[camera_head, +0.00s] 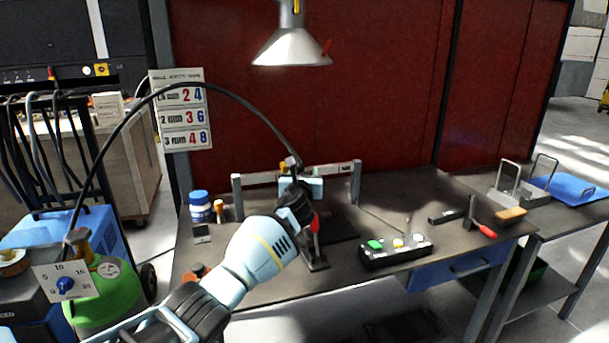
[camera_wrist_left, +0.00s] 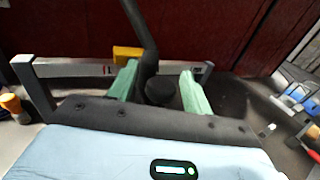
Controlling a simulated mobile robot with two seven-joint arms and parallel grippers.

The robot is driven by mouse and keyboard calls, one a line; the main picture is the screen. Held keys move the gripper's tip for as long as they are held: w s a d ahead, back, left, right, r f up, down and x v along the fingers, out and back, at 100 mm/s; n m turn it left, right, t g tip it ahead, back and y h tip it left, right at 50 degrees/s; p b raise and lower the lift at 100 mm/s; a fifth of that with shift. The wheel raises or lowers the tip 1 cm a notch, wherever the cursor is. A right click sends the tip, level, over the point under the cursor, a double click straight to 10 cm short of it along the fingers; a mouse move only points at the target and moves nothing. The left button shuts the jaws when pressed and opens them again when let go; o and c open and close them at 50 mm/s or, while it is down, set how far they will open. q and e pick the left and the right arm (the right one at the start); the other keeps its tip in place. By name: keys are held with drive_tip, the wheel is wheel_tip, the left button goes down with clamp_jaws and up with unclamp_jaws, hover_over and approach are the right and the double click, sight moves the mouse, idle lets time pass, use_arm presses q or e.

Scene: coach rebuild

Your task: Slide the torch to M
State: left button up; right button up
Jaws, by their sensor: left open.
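The black torch (camera_wrist_left: 148,62) stands at the grey rail (camera_wrist_left: 75,69), with its cable arcing over from the left in the head view. The rail (camera_head: 240,182) spans the back of the bench, and its small marks are too blurred to read. A yellow block (camera_wrist_left: 127,53) sits on the rail beside the torch. My left gripper (camera_head: 300,174) is open at the rail. In the left wrist view its green fingers (camera_wrist_left: 162,86) stand on either side of the torch, with gaps showing. My arm hides part of the rail and the torch in the head view. My right gripper is out of view.
A red-handled clamp (camera_head: 315,240) stands beside my left arm. A button box (camera_head: 395,252) is to its right. A blue-lidded bottle (camera_head: 200,207) stands at the left, and a lamp (camera_head: 291,48) hangs above.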

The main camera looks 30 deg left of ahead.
use_arm(q)
drive_tip(key=shift+s+d, duration=0.1)
drive_tip(key=shift+d, duration=0.05)
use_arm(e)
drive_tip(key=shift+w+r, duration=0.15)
use_arm(q)
drive_tip(key=shift+s+d+r, duration=0.1)
drive_tip(key=shift+s, duration=0.1)
drive_tip(key=p+v, duration=0.2)
drive_tip(key=v, duration=0.5)
drive_tip(key=shift+p, duration=0.3)
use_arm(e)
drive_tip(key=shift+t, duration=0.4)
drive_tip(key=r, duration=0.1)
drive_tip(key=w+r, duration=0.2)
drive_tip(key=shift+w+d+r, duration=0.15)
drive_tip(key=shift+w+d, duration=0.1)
